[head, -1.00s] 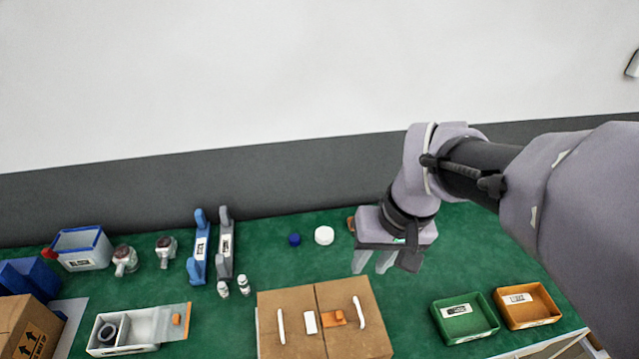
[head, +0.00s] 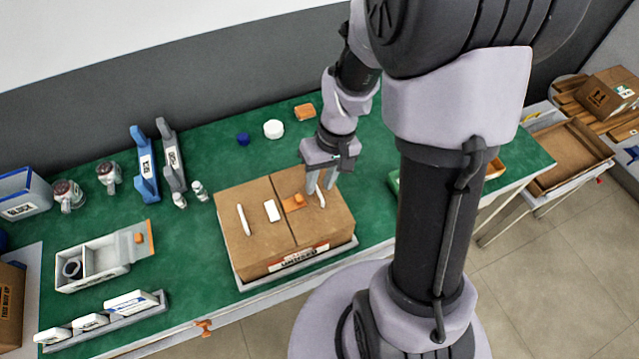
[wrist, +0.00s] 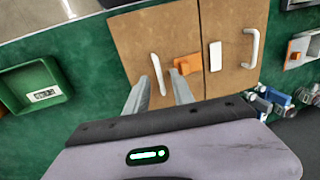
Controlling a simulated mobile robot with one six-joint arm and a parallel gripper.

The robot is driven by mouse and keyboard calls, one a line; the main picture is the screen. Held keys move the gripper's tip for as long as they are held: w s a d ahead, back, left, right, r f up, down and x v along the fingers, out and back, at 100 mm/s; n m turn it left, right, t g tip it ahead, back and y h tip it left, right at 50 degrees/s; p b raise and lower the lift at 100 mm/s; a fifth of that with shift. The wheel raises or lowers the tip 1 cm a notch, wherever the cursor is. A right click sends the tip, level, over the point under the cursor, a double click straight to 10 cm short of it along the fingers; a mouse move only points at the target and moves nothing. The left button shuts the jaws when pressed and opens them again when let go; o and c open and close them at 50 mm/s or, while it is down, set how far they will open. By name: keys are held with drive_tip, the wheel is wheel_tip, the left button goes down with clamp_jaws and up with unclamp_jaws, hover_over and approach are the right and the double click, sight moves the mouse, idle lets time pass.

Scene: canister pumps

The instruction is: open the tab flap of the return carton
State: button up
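The return carton (head: 262,252) is a brown box with a red-and-white label on its front. Its two top flaps lie flat and meet at a middle seam. The right flap (head: 338,222) bears an orange tab (head: 293,202) by the seam and a white bar handle (head: 320,197). In the wrist view this handle (wrist: 157,74) appears between my fingertips, with the orange tab (wrist: 187,65) beside the right one. My gripper (head: 321,187) is open and points down at this flap. I cannot tell whether the fingers touch the handle.
The left flap carries a white block (head: 272,211) and another bar handle (head: 243,220). A green bin (wrist: 35,85) stands beside the carton. A two-part tray (head: 92,281) stands to its left.

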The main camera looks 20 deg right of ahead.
drive_tip(key=shift+f, duration=0.15)
clamp_jaws()
idle(1.4)
